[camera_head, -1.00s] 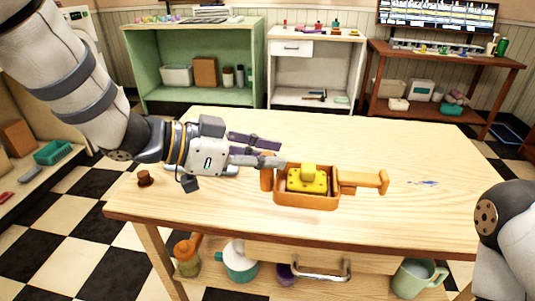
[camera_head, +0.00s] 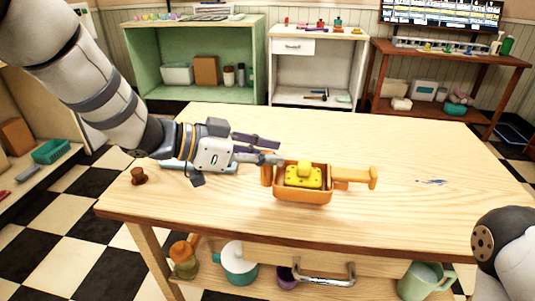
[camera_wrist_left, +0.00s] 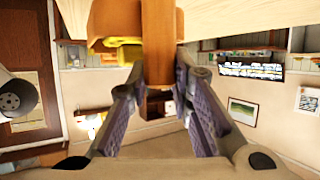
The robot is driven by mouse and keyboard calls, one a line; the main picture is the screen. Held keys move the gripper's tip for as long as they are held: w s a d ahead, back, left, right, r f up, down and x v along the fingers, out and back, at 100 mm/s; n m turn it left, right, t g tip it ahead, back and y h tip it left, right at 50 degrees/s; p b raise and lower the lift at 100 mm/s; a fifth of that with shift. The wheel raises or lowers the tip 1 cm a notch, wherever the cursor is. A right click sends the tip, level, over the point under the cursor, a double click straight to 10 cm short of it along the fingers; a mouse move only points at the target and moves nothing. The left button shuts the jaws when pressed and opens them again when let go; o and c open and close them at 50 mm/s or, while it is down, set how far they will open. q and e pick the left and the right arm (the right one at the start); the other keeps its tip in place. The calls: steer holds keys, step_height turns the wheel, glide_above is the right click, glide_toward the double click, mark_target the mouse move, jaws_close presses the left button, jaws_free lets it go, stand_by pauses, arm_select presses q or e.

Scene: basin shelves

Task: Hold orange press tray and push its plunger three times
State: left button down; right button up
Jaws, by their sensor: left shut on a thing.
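The orange press tray (camera_head: 304,197) is over the middle of the table, with a yellow block (camera_head: 303,176) inside it. Its orange plunger handle (camera_head: 357,176) sticks out to the right and ends in a short crosspiece. An upright orange grip (camera_head: 266,166) is at its left end. My left gripper (camera_head: 271,160) is shut on that grip. In the left wrist view, the two fingers (camera_wrist_left: 156,78) close from both sides on the brown-orange grip. I cannot tell whether the tray touches the table. My right gripper is out of view; only part of my right arm shows at the right edge.
The wooden table (camera_head: 400,215) has free room right of the tray, around a small blue mark (camera_head: 431,182). A small brown object (camera_head: 138,176) stands near its left edge. A light blue object (camera_head: 178,164) lies partly behind my left gripper. Shelves stand behind.

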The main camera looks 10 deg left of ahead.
arm_select(q)
steer(key=shift+w+a+f+b, duration=0.15)
steer(key=shift+w+f+b, duration=0.25)
steer(key=shift+w+f, duration=0.4)
steer(key=shift+w+a+f+b, duration=0.1)
steer(key=shift+w+f+b, duration=0.25)
steer(key=shift+w+f, duration=0.5)
steer(key=shift+w, duration=0.35)
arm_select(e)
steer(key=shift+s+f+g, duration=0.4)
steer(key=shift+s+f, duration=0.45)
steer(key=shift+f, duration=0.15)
arm_select(q)
steer(key=shift+f, duration=0.55)
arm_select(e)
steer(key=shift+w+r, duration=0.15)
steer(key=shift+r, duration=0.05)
arm_select(q)
steer(key=shift+s+f, duration=0.1)
steer(key=shift+f, duration=0.05)
steer(key=c, duration=2.3)
jaws_free()
jaws_close()
steer(key=shift+f, duration=0.2)
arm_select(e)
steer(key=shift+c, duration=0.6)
